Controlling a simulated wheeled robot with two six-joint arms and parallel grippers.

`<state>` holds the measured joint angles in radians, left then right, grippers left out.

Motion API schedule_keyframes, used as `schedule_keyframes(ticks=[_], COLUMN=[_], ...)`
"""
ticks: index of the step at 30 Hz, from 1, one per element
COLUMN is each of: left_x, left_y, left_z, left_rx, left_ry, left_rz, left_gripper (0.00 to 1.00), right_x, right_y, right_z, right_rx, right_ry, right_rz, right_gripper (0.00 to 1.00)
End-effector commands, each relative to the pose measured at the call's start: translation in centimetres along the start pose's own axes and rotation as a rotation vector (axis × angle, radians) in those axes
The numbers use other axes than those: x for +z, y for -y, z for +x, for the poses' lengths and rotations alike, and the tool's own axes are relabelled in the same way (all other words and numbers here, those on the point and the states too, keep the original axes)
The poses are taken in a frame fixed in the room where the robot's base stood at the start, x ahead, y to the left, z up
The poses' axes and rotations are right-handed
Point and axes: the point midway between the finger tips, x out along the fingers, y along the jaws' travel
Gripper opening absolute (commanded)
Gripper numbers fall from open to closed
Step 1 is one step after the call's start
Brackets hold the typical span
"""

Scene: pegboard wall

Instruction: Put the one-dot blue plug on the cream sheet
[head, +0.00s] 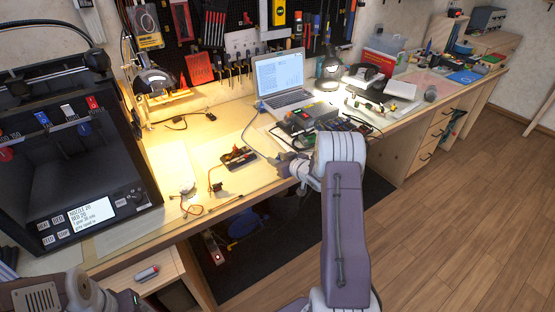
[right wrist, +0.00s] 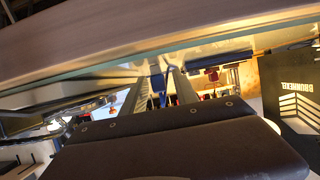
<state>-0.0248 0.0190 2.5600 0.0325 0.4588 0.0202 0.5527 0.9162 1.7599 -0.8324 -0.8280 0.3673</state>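Two blue plugs show in the head view on the dark printer-like box at the left: one on the front row of its top (head: 41,118), the other lower (head: 85,129). Their dots are too small to read, so I cannot tell which is the one-dot plug. A pale, cream-looking sheet (head: 172,165) lies on the bench beside the box. My right gripper (head: 283,162) is over the bench's front edge, well right of the box and sheet. Its fingers (right wrist: 158,85) look apart in the right wrist view, with something blue visible between them. My left gripper is not in view.
A white plug (head: 67,110) and a red plug (head: 92,103) stand beside the blue ones. An open drawer (head: 135,280) juts out below.

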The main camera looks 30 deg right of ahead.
Motion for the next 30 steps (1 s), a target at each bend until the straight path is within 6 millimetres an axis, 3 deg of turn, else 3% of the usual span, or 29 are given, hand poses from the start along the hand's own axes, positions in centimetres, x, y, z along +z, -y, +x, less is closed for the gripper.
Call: schedule_keyframes(ticks=[7,14,18,21,30], left_x=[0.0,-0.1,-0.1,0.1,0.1], left_y=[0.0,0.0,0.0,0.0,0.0], left_z=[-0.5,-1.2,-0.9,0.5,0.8], left_rx=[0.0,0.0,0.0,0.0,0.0], left_ry=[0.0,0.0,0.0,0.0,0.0], left_rz=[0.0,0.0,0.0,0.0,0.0], left_gripper=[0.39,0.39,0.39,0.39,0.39], right_x=[-0.5,-0.6,-0.3,-0.1,-0.3], right_y=[-0.1,-0.1,-0.1,-0.2,0.0], right_z=[-1.3,-6.5,-9.5,-10.8,-12.2], right_rx=[0.002,0.003,0.003,0.002,-0.002], right_ry=[0.001,0.0,0.0,-0.003,0.0], right_rz=[0.001,0.002,0.002,-0.001,0.0], right_gripper=[0.35,0.35,0.35,0.35,0.35])
